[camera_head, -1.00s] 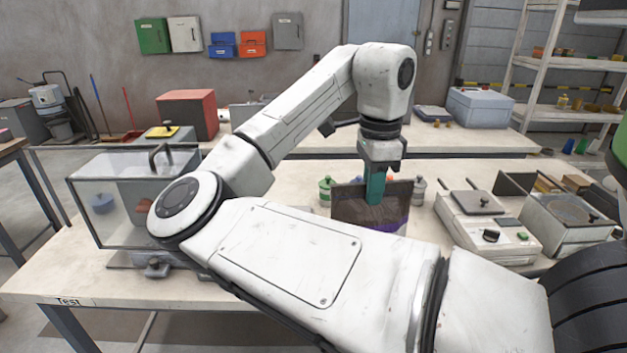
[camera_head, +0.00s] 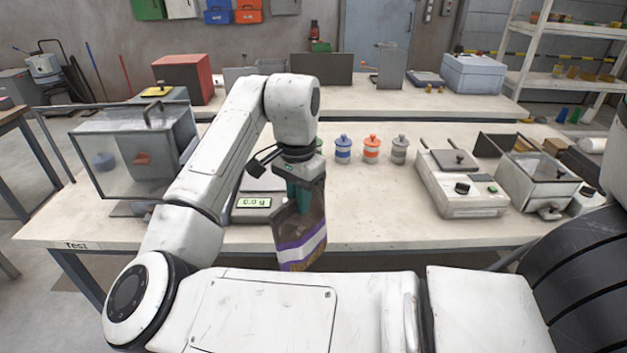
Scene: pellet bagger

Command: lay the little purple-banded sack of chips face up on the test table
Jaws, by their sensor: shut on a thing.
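My gripper (camera_head: 303,200) is shut on the top of a small brown sack with a purple and white band (camera_head: 301,243). The sack hangs upright and turned partly sideways, in front of the near edge of the test table (camera_head: 400,229) in the picture. Its lower end shows a little yellowish print. The test table carries a "Test" label at its left front corner. Whether the sack touches anything is not clear, but it looks free of the table top.
A scale reading 0.0 g (camera_head: 251,204) stands left of the sack, partly behind my arm. A glass-sided box (camera_head: 135,160) is at left. Several lidded jars, including an orange one (camera_head: 372,149), stand behind. A hot plate device (camera_head: 463,185) is at right. The table's front middle is bare.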

